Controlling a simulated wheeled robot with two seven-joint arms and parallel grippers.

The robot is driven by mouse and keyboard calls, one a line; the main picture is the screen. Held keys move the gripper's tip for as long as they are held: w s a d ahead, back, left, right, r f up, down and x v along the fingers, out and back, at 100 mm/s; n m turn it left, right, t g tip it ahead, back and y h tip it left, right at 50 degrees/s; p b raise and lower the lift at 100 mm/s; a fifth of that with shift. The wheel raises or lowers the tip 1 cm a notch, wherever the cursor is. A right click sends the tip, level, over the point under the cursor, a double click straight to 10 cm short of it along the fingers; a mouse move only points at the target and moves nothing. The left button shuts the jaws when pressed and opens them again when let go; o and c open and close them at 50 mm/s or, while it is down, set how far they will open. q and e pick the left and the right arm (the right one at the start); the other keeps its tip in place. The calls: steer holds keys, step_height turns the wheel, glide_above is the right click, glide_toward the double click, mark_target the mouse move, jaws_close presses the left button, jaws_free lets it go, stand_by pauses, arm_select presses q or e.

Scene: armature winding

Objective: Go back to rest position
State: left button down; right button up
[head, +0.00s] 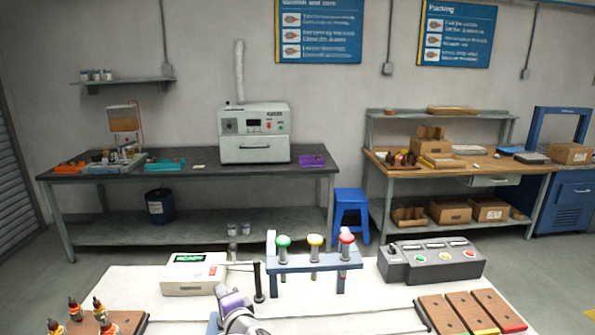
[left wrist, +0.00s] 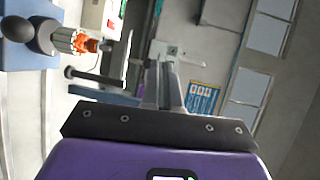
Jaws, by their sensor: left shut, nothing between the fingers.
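My left gripper (head: 231,300) shows at the bottom centre of the head view as a purple and grey shape, low over the white table (head: 350,305). In the left wrist view its two grey fingers (left wrist: 163,80) are together with nothing between them. An armature with orange winding (left wrist: 78,42) is at the upper left of that view, apart from the fingers, beside a dark round knob (left wrist: 16,29). My right gripper is in neither view.
A white box with a green display (head: 193,274), a blue stand with green, yellow and red knobs (head: 313,262) and a grey button panel (head: 431,261) stand on the table. Several armatures sit on a wooden tray (head: 85,325) at left; a three-part brown tray (head: 470,312) is at right.

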arm_select(q)
steer(key=s+f+n+g+h+b, duration=0.15)
steer(key=s+f+g, duration=0.4)
steer(key=f, duration=0.85)
steer(key=s+f+m+g+h+p, duration=0.1)
steer(key=s+f+g+h, duration=0.25)
steer(key=s+f, duration=0.65)
steer(key=s+d+f+n+g+h, duration=0.1)
steer(key=s+d+f+n+h, duration=0.1)
steer(key=s+f, duration=0.4)
steer(key=s+d+f+n+g+h+b, duration=0.1)
steer(key=s+d+f+n+g+h, duration=0.1)
steer(key=s+f+n, duration=0.4)
steer(key=s+d+f+n+g+h+b, duration=0.1)
steer(key=s+d+f+n+h, duration=0.3)
steer(key=f, duration=0.4)
steer(key=shift+s+d+n, duration=0.55)
steer(key=shift+s+n, duration=0.3)
steer(key=shift+s, duration=0.15)
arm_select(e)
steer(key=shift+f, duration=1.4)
